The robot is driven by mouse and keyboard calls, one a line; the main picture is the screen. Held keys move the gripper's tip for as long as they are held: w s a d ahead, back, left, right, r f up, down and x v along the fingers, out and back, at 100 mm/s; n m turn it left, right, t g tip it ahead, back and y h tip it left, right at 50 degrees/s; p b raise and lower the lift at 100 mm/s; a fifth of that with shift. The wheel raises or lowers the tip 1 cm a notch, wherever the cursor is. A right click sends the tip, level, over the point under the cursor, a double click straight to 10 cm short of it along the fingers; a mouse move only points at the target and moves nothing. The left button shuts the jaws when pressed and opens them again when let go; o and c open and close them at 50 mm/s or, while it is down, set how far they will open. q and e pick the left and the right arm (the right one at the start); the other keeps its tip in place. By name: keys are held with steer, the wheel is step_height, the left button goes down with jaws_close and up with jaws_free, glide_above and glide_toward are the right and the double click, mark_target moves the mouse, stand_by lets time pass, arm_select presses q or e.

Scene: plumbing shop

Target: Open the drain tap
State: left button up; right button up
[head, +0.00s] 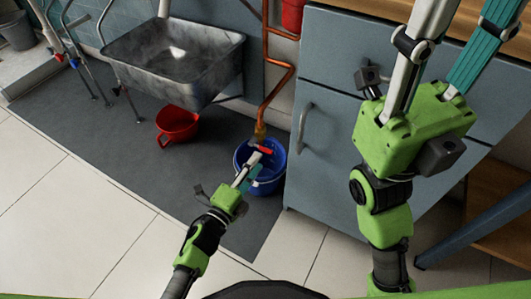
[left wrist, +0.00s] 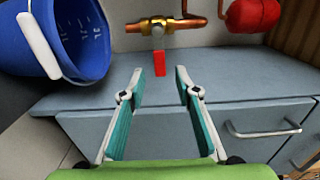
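The drain tap is a brass valve (head: 260,130) on a copper pipe, with a red lever (head: 264,149) sticking out across the pipe. In the left wrist view the brass body (left wrist: 157,29) is at the top middle and the red lever (left wrist: 159,63) points toward my left gripper (left wrist: 160,85). That gripper is open, its two fingers apart with nothing between them; the lever is ahead of the gap, apart from both. In the head view the left gripper (head: 250,168) is just below the lever. My right gripper (head: 465,40) is raised at the right, fingers apart, tips cut off.
A blue bucket (head: 272,184) stands under the tap, close beside my left gripper. A red container (head: 177,124) sits on the dark mat below a grey sink (head: 172,55). A blue-grey cabinet (head: 325,150) with a handle stands right of the pipe. Tiled floor is clear at the left.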

mark_target(265, 151)
arm_select(q)
steer(key=b+x, duration=0.2)
steer(key=x, duration=0.4)
steer(key=shift+w+d, duration=0.2)
steer(key=shift+w, duration=0.15)
jaws_close()
